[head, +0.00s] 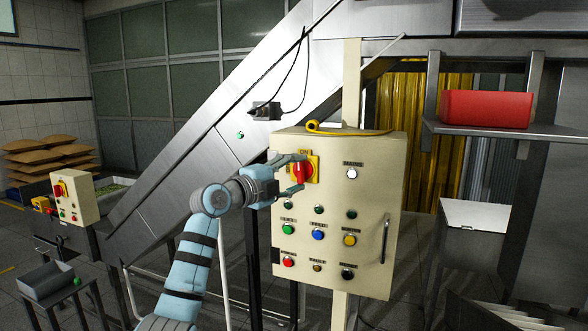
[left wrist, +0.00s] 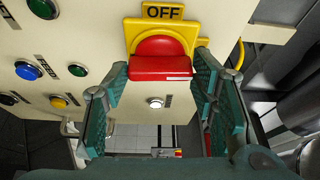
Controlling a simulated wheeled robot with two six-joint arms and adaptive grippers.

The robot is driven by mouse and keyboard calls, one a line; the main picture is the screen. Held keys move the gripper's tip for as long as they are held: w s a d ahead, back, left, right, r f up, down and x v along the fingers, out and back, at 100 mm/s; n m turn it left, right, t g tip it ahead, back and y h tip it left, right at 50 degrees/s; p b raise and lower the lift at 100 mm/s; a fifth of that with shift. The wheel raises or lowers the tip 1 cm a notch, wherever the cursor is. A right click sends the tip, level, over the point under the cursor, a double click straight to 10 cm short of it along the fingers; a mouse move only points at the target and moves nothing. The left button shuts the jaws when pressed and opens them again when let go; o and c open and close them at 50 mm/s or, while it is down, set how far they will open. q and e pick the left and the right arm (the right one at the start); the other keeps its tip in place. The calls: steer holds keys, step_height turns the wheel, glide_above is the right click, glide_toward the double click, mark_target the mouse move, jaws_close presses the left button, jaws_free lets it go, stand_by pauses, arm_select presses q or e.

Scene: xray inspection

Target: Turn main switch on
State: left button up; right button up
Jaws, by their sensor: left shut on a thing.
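The main switch is a red rotary knob (head: 303,173) on a yellow plate, high on the cream control box (head: 375,225). An ON label (head: 304,153) sits above it in the head view. In the left wrist view the red knob (left wrist: 160,67) is at the top centre, with an OFF label (left wrist: 163,12) above its yellow plate. My left gripper (head: 292,175) reaches the knob from the left. In the left wrist view its fingers (left wrist: 161,75) stand on either side of the knob, shut on it. The fingers partly hide the knob in the head view. My right gripper is not in view.
The box carries several coloured buttons and lamps, a MAINS lamp (head: 352,173) and a door handle (head: 385,239). A yellow cable (head: 345,131) runs over its top. A metal conveyor (head: 215,150) slopes behind. A red bin (head: 485,109) stands on a shelf at right.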

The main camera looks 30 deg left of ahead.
arm_select(q)
steer(key=shift+m, duration=0.4)
steer(key=o, duration=1.1)
steer(key=shift+o, duration=0.2)
steer(key=shift+a, duration=0.1)
steer(key=v, duration=1.2)
steer(key=shift+r, duration=0.15)
steer(key=shift+w, duration=0.1)
